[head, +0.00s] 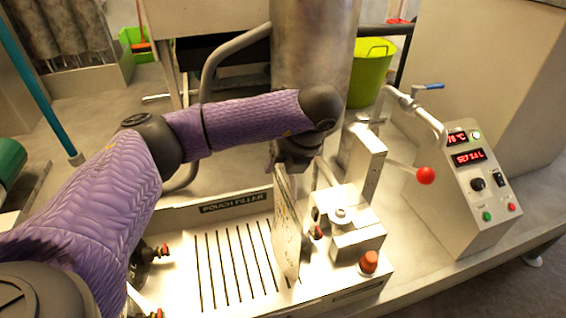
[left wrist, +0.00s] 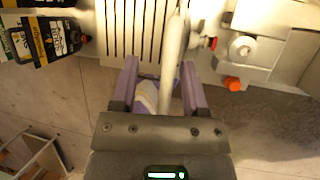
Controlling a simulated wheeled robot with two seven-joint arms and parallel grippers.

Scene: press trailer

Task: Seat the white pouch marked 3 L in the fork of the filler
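My left gripper (head: 287,168) is in front of the steel tank, above the slotted deck. The white pouch (head: 287,235) hangs below it, nearly edge-on, just left of the filler's steel block (head: 345,225). In the left wrist view the pouch (left wrist: 172,50) runs up from between the fingers of my left gripper (left wrist: 160,75), which appears shut on it. Its lower end is close to the deck; I cannot tell whether it touches. The 3 L mark is not readable, and I cannot make out the fork clearly. My right gripper is not in view.
The slotted deck (head: 215,265) is clear left of the pouch. A control box (head: 470,180), a red-knobbed lever (head: 425,175) and an orange-red knob (head: 369,261) are at right. The tank (head: 310,60) stands behind. Dark cartons (left wrist: 50,35) show at left in the wrist view.

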